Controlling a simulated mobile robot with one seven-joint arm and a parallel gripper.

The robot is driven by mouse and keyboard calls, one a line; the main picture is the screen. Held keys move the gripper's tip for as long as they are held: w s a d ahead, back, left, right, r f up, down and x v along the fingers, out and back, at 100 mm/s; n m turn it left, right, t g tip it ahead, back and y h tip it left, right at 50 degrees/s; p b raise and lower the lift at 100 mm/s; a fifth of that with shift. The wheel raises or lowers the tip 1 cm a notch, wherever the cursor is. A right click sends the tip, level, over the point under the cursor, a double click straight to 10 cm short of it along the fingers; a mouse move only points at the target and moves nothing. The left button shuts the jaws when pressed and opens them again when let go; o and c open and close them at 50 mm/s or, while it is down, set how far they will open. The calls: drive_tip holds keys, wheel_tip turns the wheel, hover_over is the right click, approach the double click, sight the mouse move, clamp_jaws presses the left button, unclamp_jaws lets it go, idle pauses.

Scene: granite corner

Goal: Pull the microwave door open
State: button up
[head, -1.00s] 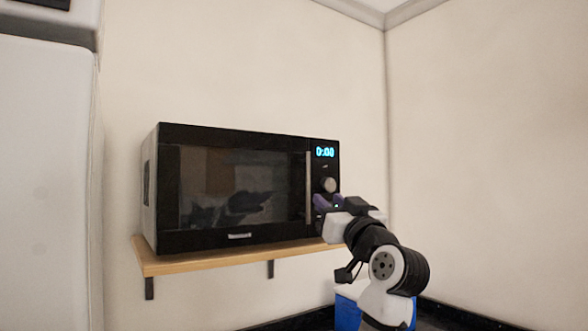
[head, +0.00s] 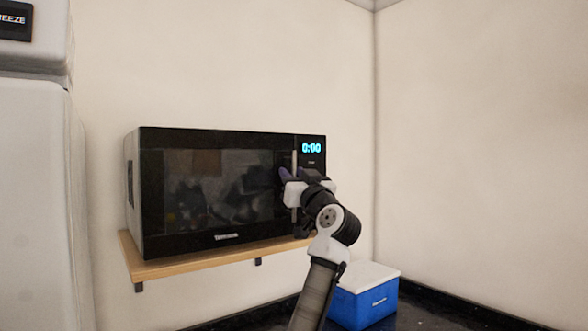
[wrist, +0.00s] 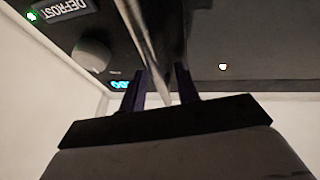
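The black microwave (head: 215,190) sits on a wooden wall shelf with its door (head: 170,230) shut flat against the front. The vertical metal door handle (head: 294,160) is at the door's right edge, beside the control panel; its lower part is hidden behind my gripper. My gripper (head: 286,174) is at the handle. In the wrist view, its two purple fingers (wrist: 160,90) stand apart, one on each side of the handle (wrist: 145,35). A small gap seems to remain beside the bar, and I see no firm grip.
The control panel with a round knob (wrist: 91,55) is close to my gripper. The wooden shelf (head: 190,263) runs beneath the microwave. A blue and white cooler (head: 365,300) stands below right, and a white fridge (head: 35,200) stands at left. The space before the door looks clear.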

drive_tip(key=shift+w, duration=0.1)
clamp_jaws()
idle(0.4)
